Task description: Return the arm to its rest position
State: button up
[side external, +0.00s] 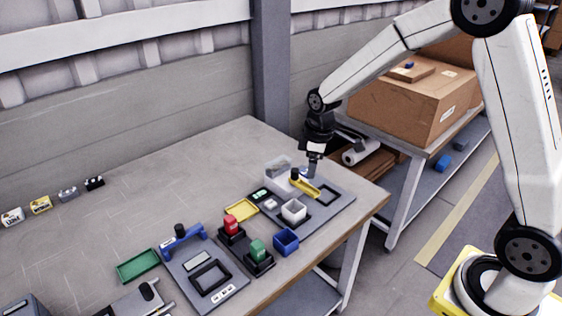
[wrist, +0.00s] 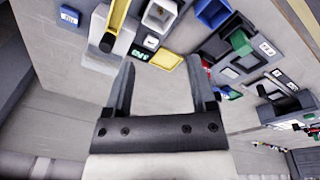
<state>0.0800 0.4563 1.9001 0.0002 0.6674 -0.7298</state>
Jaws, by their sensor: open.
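My gripper (side external: 312,168) hangs at the far right part of the workbench (side external: 130,205), pointing down over the grey fixture plate (side external: 338,190) in the side view. In the wrist view my gripper (wrist: 163,85) has its two dark fingers spread apart with nothing between them. A yellow bar (side external: 304,184) lies on the fixture near the fingertips in the side view. The wrist view shows the yellow bar (wrist: 118,18) beyond the fingers, apart from them. Whether the fingertips clear the fixture is hard to tell in the side view.
A white bin (side external: 293,211), a blue bin (side external: 286,241) and a yellow tray (side external: 240,210) stand close by. Red (side external: 231,225) and green (side external: 257,250) blocks sit in dark holders. A cardboard box (side external: 412,105) stands on the shelf at right.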

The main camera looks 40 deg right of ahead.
jog(key=s+a+m, duration=0.1)
jog(key=s+m, duration=0.2)
jog(key=s, duration=0.5)
jog(key=s+a+m+t, duration=0.1)
jog(key=s+m, duration=0.3)
jog(key=s, duration=0.4)
jog(key=shift+s+a, duration=0.35)
jog(key=shift+a, duration=0.45)
